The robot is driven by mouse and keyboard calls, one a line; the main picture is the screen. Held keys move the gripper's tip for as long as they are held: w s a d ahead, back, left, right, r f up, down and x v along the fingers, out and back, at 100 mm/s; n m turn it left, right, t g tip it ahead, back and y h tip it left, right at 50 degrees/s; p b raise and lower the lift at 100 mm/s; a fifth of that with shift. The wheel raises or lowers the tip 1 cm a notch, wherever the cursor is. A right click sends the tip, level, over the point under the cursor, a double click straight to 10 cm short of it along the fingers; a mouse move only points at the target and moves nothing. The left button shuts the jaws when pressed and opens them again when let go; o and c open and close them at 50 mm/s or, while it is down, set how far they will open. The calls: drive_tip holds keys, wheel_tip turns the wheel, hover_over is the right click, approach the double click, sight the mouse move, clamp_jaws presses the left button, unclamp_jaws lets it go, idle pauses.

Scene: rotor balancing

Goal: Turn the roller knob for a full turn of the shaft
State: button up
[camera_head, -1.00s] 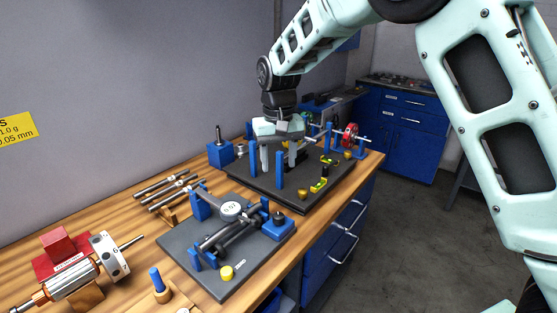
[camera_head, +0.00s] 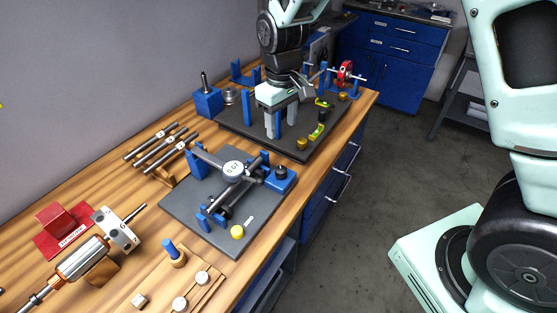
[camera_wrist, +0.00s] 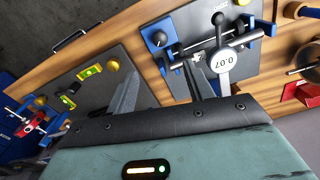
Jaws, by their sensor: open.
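A black knob (camera_head: 281,170) stands on a blue block at the right of the near grey plate (camera_head: 190,212). It also shows in the wrist view (camera_wrist: 158,40). I cannot tell for sure that it is the roller knob. Beside it, a dark shaft (camera_head: 222,212) lies between blue supports under a round gauge (camera_head: 233,171); the gauge (camera_wrist: 223,60) reads about 0.07 in the wrist view. My gripper (camera_head: 281,122) points down over the far grey plate, behind the near plate and apart from the knob. Its fingers (camera_wrist: 160,80) are spread, with nothing between them.
Shafts (camera_head: 160,147), a blue block with a post (camera_head: 207,98) and a rotor (camera_head: 85,257) lie at the left. A yellow knob (camera_head: 237,231) is on the near plate's front.

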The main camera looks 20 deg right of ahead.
sight(281, 170)
wheel_tip(281, 170, down, 16)
drive_tip(key=p, duration=0.3)
drive_tip(key=shift+p, duration=0.35)
drive_tip(key=shift+r, duration=0.1)
drive_tip(key=c, duration=1)
